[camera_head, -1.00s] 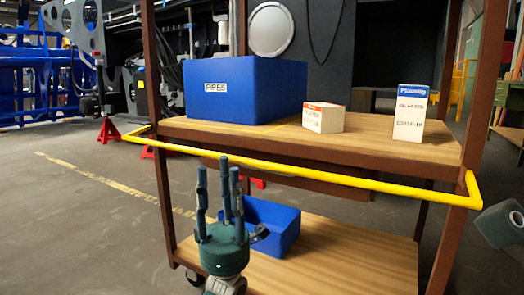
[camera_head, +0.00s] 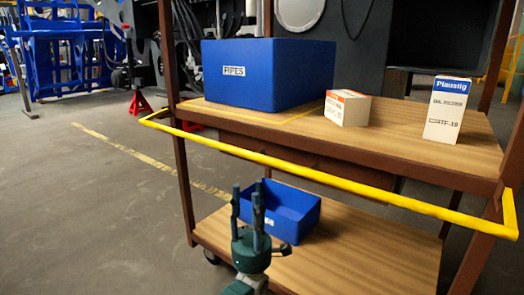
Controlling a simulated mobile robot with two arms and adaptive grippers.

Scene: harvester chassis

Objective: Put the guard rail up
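The yellow guard rail (camera_head: 335,180) runs across the front of the brown trolley, a little below the front edge of its upper shelf. Its bent ends reach back to the trolley's left and right sides. My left gripper (camera_head: 250,197) points upward below the rail, left of the picture's middle. Its fingers are apart with nothing between them. The fingertips look clear of the rail, in front of the small blue bin on the lower shelf. My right gripper is out of view.
The upper shelf (camera_head: 400,128) holds a blue PIPES bin (camera_head: 268,88), a small white-orange box (camera_head: 347,108) and a tall white-blue box (camera_head: 446,108). The lower shelf (camera_head: 375,255) holds a smaller blue bin (camera_head: 300,222). A red stand (camera_head: 139,103) is behind left. Floor at left is clear.

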